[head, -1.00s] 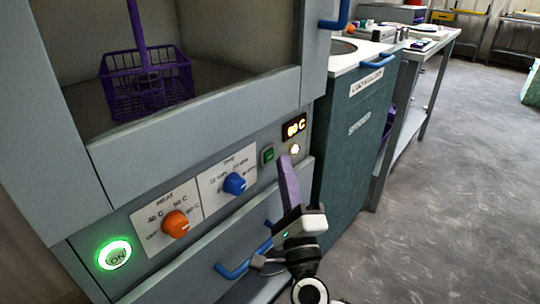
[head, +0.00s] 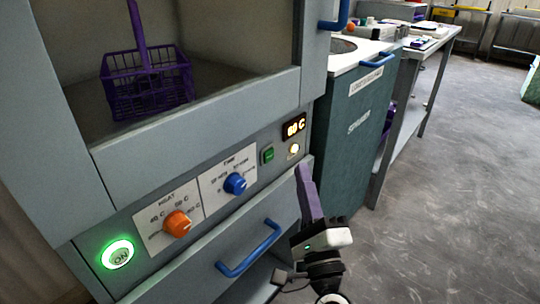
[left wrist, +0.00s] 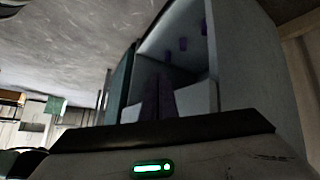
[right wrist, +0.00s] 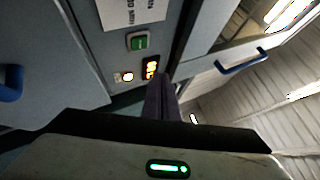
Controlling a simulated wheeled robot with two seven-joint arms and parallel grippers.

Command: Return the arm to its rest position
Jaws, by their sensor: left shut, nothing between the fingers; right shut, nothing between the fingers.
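My right gripper (head: 308,190) is at the lower middle of the head view, in front of the grey cabinet's right edge and right of the blue drawer handle. Its purple fingers are together and hold nothing. They also show shut in the right wrist view (right wrist: 161,98), with the green button (right wrist: 138,41) and lit display (right wrist: 151,68) beyond them. My left gripper is outside the head view. In the left wrist view its purple fingers (left wrist: 158,98) are together and empty, with an open grey cabinet behind them.
A purple wire basket (head: 146,82) stands in the cabinet's open chamber. The panel has a lit ON button (head: 117,254), an orange knob (head: 177,224), a blue knob (head: 235,184) and a green button (head: 268,155). A teal cabinet (head: 352,130) stands to the right.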

